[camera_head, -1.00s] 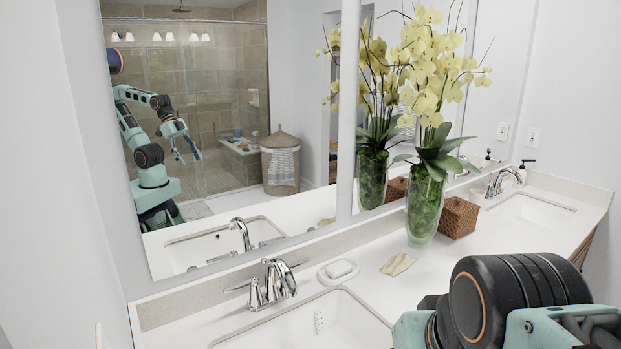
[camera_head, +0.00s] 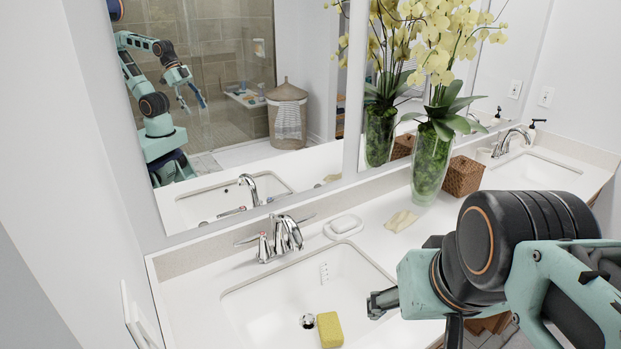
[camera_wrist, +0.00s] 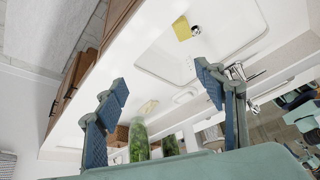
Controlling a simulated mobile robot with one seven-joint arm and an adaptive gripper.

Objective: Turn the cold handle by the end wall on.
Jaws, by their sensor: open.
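The near chrome faucet (camera_head: 285,234) stands behind the near sink, close to the left wall. Its left lever handle (camera_head: 259,245) is on the wall side and points left; its right handle (camera_head: 304,218) points right. The faucet also shows in the wrist view (camera_wrist: 238,73), partly behind a finger. My gripper (camera_wrist: 160,75) is open and empty, with its two blue fingers spread apart above the counter, away from the faucet. In the head view my arm covers the lower right and mostly hides the gripper.
The near sink (camera_head: 248,298) holds a yellow sponge (camera_head: 330,329) beside the drain. A soap dish (camera_head: 343,226), a cloth-like piece (camera_head: 401,221), a glass orchid vase (camera_head: 430,168) and a woven box (camera_head: 462,176) stand along the counter. A far faucet (camera_head: 512,142) is at right. A mirror backs the counter.

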